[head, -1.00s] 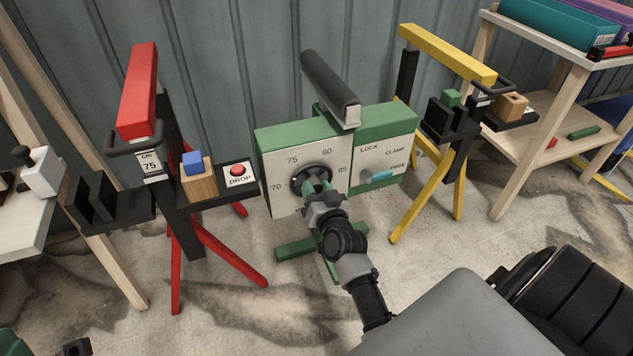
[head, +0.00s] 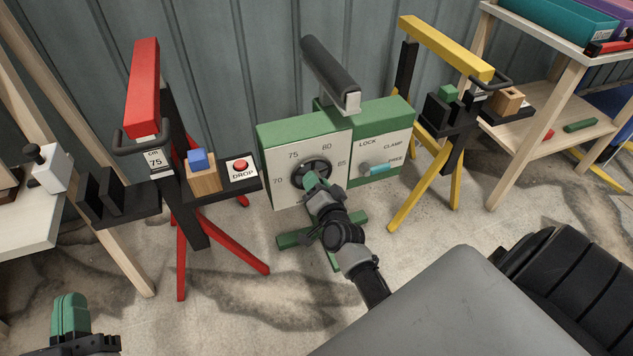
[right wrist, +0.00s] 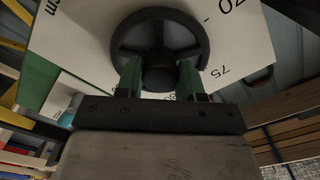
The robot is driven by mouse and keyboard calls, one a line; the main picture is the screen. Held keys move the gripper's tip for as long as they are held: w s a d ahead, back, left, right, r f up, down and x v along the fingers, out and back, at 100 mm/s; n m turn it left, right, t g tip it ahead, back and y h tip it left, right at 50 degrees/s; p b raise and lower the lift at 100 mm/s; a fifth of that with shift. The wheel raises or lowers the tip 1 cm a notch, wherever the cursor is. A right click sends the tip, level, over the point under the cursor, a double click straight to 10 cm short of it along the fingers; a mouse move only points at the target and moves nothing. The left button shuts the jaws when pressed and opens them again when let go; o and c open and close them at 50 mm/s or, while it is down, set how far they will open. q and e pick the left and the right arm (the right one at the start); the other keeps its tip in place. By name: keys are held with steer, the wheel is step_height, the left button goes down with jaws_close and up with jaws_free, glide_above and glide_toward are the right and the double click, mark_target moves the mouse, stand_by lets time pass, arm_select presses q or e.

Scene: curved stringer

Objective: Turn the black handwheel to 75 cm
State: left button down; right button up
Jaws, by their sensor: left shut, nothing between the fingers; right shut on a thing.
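The black handwheel (head: 311,172) sits on the white dial face (head: 285,190) of the green stand, with 70, 75, 80 and 85 printed around it. It also shows in the right wrist view (right wrist: 160,22). My right gripper (head: 312,182) is shut on the handwheel, its green fingers on either side of the central hub (right wrist: 160,75). I cannot make out any pointer on the wheel. A black padded bar (head: 330,75) tops the green stand. My left gripper (head: 70,300) is shut and empty at the bottom left, apart from everything.
A red stand (head: 145,90) with a "75 cm" label (head: 157,162) and a red DROP button (head: 240,166) is left of the dial. The LOCK/CLAMP/FREE lever (head: 375,170) is right of it, beside a yellow stand (head: 445,48). A wooden shelf is further right.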

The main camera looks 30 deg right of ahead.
stand_by(0.3)
steer(key=o, duration=0.9)
arm_select(q)
step_height(320, 180, down, 7)
steer(key=s+a+g+y+p, duration=0.1)
steer(key=g+y+p, duration=0.1)
steer(key=g, duration=0.4)
steer(key=shift+s+a, duration=0.2)
steer(key=shift+a, duration=0.15)
arm_select(e)
steer(key=v, duration=1)
steer(key=shift+s+a, duration=0.1)
steer(key=shift+s, duration=0.25)
